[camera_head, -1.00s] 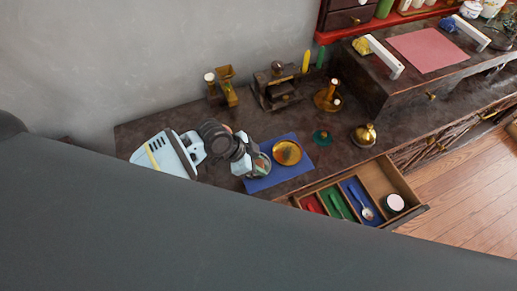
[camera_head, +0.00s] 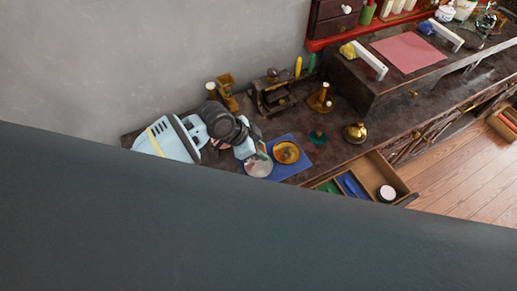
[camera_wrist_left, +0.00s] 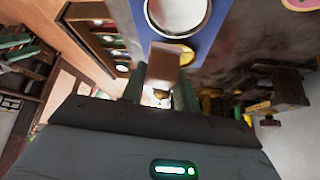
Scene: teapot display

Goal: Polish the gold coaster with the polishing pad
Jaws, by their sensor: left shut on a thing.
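The gold coaster (camera_head: 286,153) lies on the right part of a blue mat (camera_head: 299,143) on the dark counter. A silver round coaster (camera_head: 258,167) lies beside it on the left. My left gripper (camera_head: 257,153) is over the silver coaster's far edge, left of the gold coaster. In the left wrist view my left gripper (camera_wrist_left: 160,88) is shut on a brown block, apparently the polishing pad (camera_wrist_left: 163,62). The pad covers part of the gold coaster (camera_wrist_left: 184,54); the silver coaster (camera_wrist_left: 178,13) shows above it. I cannot tell whether the pad touches either. My right gripper is not in view.
A gold bell (camera_head: 356,132), a small teal piece (camera_head: 317,137) and a candle holder (camera_head: 320,100) stand right of the mat. A dark wooden device (camera_head: 271,91) stands behind.

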